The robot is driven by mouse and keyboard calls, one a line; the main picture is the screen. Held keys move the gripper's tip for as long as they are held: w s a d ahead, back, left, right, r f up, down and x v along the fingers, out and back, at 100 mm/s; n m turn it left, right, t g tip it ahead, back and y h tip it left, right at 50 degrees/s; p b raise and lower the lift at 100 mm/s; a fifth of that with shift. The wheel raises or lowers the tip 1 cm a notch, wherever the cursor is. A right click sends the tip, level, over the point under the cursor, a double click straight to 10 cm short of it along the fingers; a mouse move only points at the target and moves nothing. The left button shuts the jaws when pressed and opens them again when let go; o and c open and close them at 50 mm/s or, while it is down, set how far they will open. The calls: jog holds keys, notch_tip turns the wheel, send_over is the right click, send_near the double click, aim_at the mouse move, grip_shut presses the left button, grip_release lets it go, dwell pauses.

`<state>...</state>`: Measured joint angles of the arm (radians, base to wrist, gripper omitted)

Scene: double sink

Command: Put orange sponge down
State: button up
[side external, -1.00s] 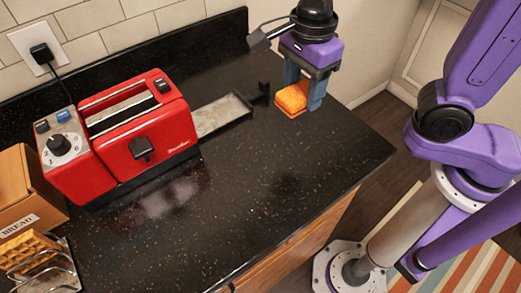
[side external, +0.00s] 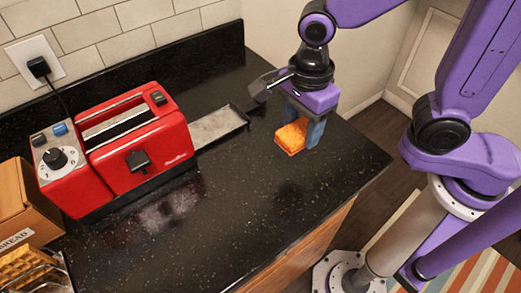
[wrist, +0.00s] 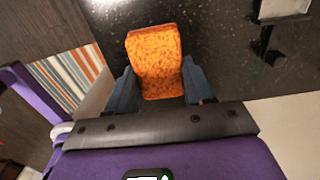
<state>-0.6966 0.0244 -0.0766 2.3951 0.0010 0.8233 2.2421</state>
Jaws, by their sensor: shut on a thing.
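The orange sponge (side external: 290,137) is a small block with a textured face, over the right part of the black counter. My gripper (side external: 303,130) points down with its blue-grey fingers on either side of the sponge and is shut on it. In the wrist view the sponge (wrist: 155,58) sits between the two fingers of my gripper (wrist: 158,86) and sticks out beyond them. The sponge is low, close to the counter; I cannot tell whether it touches the surface.
A grey metal tray (side external: 220,128) lies left of the sponge, beside the red toaster (side external: 135,150). A bread box (side external: 25,205) and a rack with waffles (side external: 25,268) stand at the far left. The counter (side external: 235,205) is clear in front. Its right edge is near my gripper.

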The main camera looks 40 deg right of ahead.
send_over(261, 162)
notch_tip(261, 162, down, 7)
jog(key=shift+s+r, duration=0.1)
jog(key=shift+f, duration=1.75)
jog(key=shift+f, duration=0.15)
jog(key=o, duration=0.9)
notch_tip(261, 162, up, 12)
jog(key=shift+r, duration=0.2)
